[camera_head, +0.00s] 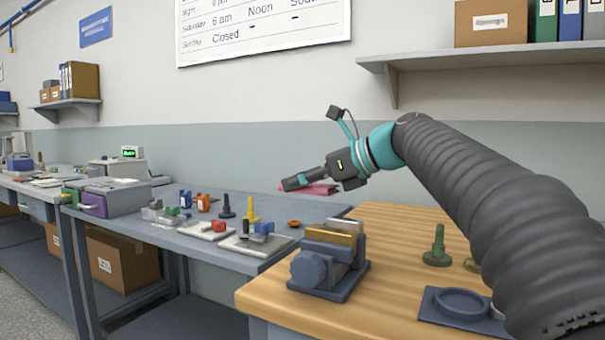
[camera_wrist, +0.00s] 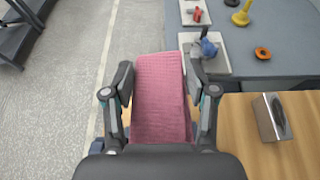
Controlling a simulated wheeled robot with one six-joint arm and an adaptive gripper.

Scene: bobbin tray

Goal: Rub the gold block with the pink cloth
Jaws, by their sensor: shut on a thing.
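The gold block (camera_head: 331,236) sits in a dark blue vise (camera_head: 318,280) on the wooden table, with only its upper part showing. My gripper (camera_head: 303,183) is in the air above and behind the vise, apart from the block. It is shut on the pink cloth (camera_head: 320,189), which sticks out beneath the fingers. In the wrist view the pink cloth (camera_wrist: 160,95) lies between both fingers and extends past their tips. I cannot make out the gold block in the wrist view.
On the wooden tabletop (camera_head: 393,220) stand a dark green peg (camera_head: 437,246) and a blue round holder (camera_head: 460,303), right of the vise. The grey bench (camera_head: 170,235) at left carries several small coloured parts. A shelf (camera_head: 480,55) hangs on the wall behind my arm.

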